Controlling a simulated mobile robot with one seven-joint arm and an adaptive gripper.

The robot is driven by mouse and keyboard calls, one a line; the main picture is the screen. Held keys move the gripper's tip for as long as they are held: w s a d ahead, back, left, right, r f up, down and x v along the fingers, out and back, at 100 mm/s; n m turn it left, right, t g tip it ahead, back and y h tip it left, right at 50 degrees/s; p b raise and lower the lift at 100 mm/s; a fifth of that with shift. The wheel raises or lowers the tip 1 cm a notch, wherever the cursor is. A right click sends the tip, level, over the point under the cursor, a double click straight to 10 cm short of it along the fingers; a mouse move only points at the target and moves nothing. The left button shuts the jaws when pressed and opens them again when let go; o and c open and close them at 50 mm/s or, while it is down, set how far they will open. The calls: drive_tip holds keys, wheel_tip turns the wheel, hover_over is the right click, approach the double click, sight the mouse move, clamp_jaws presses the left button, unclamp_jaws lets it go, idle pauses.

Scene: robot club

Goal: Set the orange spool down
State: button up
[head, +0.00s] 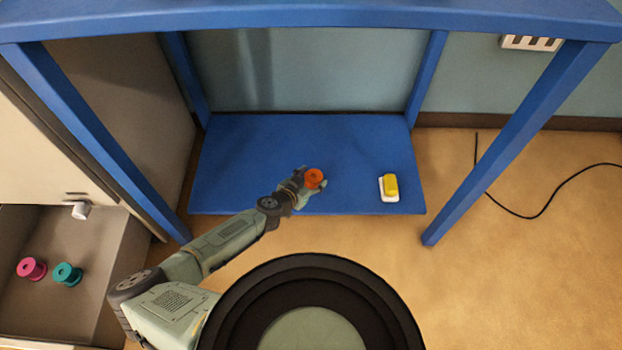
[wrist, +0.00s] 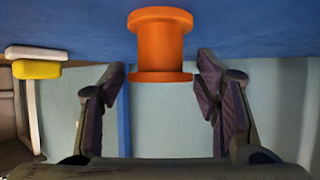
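The orange spool (head: 314,178) is at my gripper's tip over the lower blue board in the head view. In the wrist view the orange spool (wrist: 160,48) is centred, its axis upright to the blue surface, and it appears to stand on that surface. My gripper (wrist: 161,80) is open, with one finger on each side of the spool's near end and visible gaps on both sides. In the head view my gripper (head: 308,187) reaches in from the lower left and partly overlaps the spool.
The lower blue board (head: 250,155) has free room left of and behind the spool. A yellow block on a white base (head: 390,186) sits to the right. Blue posts (head: 508,150) flank the board. A drawer (head: 100,240) at left holds a pink spool (head: 31,268) and a teal spool (head: 67,274).

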drive_tip(key=shift+o, duration=1)
drive_tip(key=shift+s+a+r, duration=0.1)
drive_tip(key=shift+r, duration=0.1)
drive_tip(key=p+v, duration=0.2)
drive_tip(key=v, duration=0.9)
drive_tip(key=shift+s+a, duration=0.2)
drive_tip(key=shift+s, duration=0.05)
drive_tip(key=shift+r, duration=0.2)
